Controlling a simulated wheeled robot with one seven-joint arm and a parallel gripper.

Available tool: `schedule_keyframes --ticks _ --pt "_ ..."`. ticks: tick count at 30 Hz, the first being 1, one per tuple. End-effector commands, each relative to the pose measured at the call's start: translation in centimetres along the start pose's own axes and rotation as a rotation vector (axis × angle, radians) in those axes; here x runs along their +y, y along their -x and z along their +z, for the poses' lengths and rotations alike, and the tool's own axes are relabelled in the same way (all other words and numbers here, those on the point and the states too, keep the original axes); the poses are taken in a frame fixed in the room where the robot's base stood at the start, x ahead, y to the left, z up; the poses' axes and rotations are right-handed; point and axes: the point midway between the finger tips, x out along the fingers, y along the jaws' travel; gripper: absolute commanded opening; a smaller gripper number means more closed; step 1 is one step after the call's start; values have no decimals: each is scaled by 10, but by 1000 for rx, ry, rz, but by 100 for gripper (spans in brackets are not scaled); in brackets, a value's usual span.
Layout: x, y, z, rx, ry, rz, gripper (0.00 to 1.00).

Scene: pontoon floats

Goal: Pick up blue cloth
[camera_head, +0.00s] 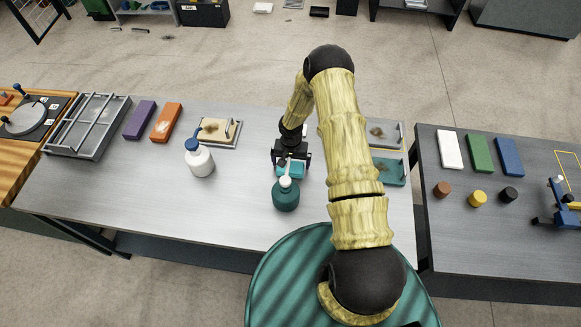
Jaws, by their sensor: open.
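A small bright teal-blue piece (291,171), which looks like the blue cloth, lies on the grey table (120,200) just below my gripper. My gripper (291,164) is open and points down over it. The gripper's fingers and the top of a teal bottle hide parts of the piece. I cannot tell whether the fingers touch it or are a little above it.
The teal bottle (286,196) with a white top stands right in front of my gripper. A white bottle (200,162) with a blue top is to the left. Purple (140,120) and orange (166,122) blocks lie further left. The table's front left is clear.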

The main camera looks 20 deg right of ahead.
Motion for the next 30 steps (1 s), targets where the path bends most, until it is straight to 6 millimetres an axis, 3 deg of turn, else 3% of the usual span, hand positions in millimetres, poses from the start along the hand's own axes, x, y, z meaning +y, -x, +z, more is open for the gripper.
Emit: schedule_keyframes --ticks 11,16,17,30 --pt "0 0 0 0 0 0 100" --pt "0 0 0 0 0 0 71" --pt "0 0 0 0 0 0 68" --pt "0 5 0 1 0 -1 68"
